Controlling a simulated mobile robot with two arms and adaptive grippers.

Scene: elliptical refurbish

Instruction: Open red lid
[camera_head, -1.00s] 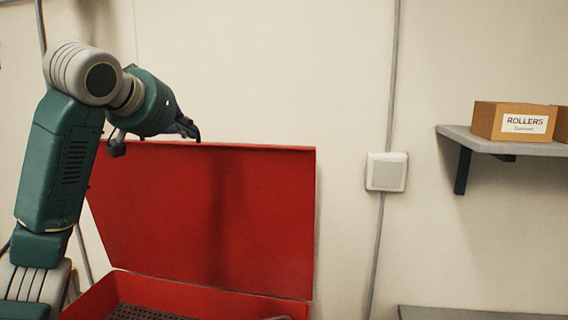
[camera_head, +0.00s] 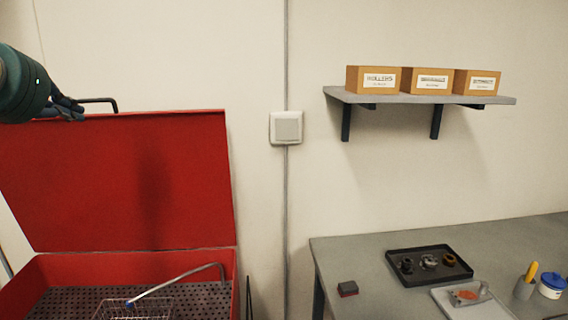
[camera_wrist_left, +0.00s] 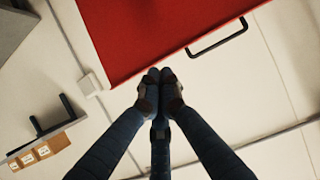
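The red lid (camera_head: 120,180) stands raised, leaning up from the back of the red box (camera_head: 90,266), whose inside is exposed. A black bar handle (camera_head: 104,100) sits on the lid's top edge; it also shows in the left wrist view (camera_wrist_left: 218,38). My left gripper (camera_head: 72,108) is at the lid's top edge beside the handle. In the left wrist view its fingertips (camera_wrist_left: 160,76) are together with nothing visible between them, just off the lid's edge and apart from the handle. My right gripper is not in view.
Inside the box are a dark perforated tray (camera_head: 60,300) and a wire basket (camera_head: 135,309). A grey workbench (camera_head: 350,255) on the right holds a black parts tray (camera_head: 400,277) and small items. A wall shelf (camera_head: 420,98) carries cardboard boxes. A switch (camera_head: 286,127) is on the wall.

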